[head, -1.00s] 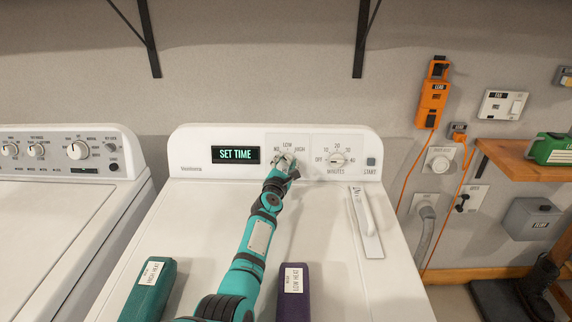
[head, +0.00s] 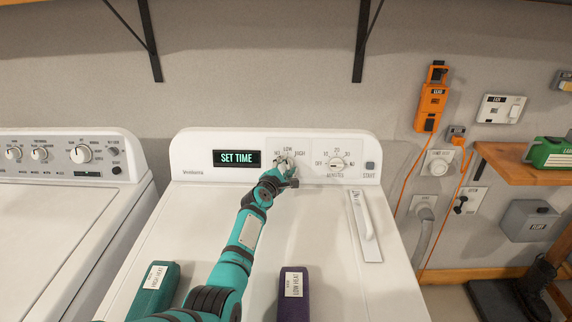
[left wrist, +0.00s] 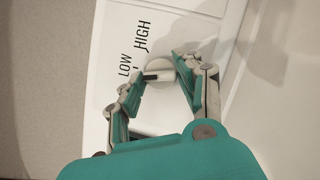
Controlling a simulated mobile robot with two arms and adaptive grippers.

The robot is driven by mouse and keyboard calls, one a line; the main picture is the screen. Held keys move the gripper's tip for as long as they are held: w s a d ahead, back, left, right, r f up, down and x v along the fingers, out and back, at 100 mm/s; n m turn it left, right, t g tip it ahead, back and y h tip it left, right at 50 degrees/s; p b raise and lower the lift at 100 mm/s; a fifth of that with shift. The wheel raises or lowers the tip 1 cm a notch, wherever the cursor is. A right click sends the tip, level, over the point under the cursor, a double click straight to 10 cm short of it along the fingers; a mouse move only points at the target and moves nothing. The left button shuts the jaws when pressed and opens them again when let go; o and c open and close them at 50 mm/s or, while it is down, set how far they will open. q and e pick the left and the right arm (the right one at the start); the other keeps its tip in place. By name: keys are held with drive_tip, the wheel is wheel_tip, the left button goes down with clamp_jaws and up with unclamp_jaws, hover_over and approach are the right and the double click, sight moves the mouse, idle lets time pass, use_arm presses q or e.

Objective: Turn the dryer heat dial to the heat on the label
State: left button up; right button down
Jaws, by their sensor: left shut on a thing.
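The heat dial (head: 285,159) is a pale round knob on the dryer's control panel, with printed words around it; LOW stands above it and HIGH to its right. In the left wrist view the dial (left wrist: 158,66) shows a dark mark on its face, but I cannot tell exactly which setting it points to. My left gripper (head: 283,168) is shut on the dial, and in the wrist view its fingers (left wrist: 157,78) lie on either side of the knob. A green case (head: 168,303) and a purple case (head: 293,310) on the dryer top carry white labels; the green one appears to read HIGH HEAT.
The dryer's display (head: 237,158) reads SET TIME. A minutes dial (head: 336,164) sits close to the right of the heat dial, then a start button (head: 370,166). A washer (head: 50,225) stands at left. A wooden shelf (head: 510,165) is at right.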

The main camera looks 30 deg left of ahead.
use_arm(q)
drive_tip(key=shift+m+g+h+p, duration=0.35)
drive_tip(key=shift+m+p, duration=0.45)
drive_tip(key=shift+m, duration=0.9)
drive_tip(key=o, duration=1.1)
drive_tip(key=shift+o, duration=0.2)
drive_tip(key=shift+s+r, duration=0.1)
drive_tip(key=a+v, duration=0.1)
drive_tip(key=v, duration=1)
drive_tip(key=shift+s+d+r, duration=0.2)
drive_tip(key=shift+s+d, duration=0.2)
drive_tip(key=shift+d, duration=0.1)
drive_tip(key=shift+r, duration=0.1)
